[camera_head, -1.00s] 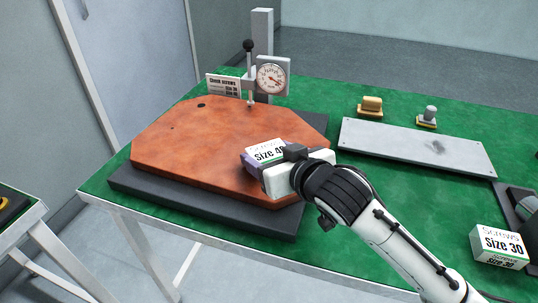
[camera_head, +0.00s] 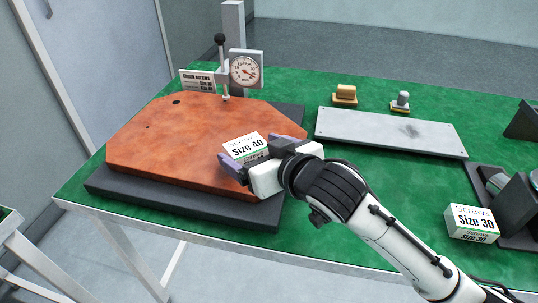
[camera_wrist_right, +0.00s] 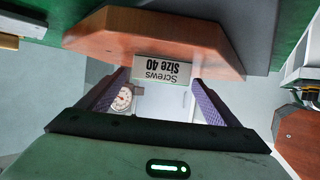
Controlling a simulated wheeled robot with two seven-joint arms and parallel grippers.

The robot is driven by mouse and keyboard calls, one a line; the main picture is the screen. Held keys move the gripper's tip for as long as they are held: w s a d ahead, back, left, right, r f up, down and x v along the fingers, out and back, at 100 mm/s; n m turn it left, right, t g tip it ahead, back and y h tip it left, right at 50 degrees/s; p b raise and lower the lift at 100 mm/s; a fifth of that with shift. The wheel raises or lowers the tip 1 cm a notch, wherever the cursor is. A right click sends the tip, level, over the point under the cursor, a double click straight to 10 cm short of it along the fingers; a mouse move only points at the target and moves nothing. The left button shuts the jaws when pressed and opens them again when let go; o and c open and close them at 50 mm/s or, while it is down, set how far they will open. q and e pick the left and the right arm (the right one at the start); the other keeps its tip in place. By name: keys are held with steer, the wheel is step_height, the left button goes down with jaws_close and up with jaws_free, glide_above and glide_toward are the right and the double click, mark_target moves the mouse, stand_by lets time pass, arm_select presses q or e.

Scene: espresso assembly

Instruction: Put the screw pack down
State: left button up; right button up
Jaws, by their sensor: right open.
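The screw pack, a white box marked Size 40 (camera_head: 246,146), sits on the orange-brown board (camera_head: 160,150), near its front right edge. My right gripper (camera_head: 247,164) is at the pack's near side, with its purple fingers spread. In the right wrist view the pack (camera_wrist_right: 162,71) shows upside down, just beyond and between the spread fingertips of the gripper (camera_wrist_right: 162,86), with gaps on both sides. The lower part of the pack is partly hidden by the gripper in the head view. My left gripper does not show.
A dial gauge (camera_head: 245,70) on a post and a small sign (camera_head: 197,80) stand behind the board. A grey plate (camera_head: 390,131) lies to the right, with two small knobbed blocks behind it. A Size 30 screw box (camera_head: 471,223) stands at the front right on the green table.

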steer(key=p+v, duration=0.1)
steer(key=v, duration=0.8)
steer(key=shift+f, duration=0.1)
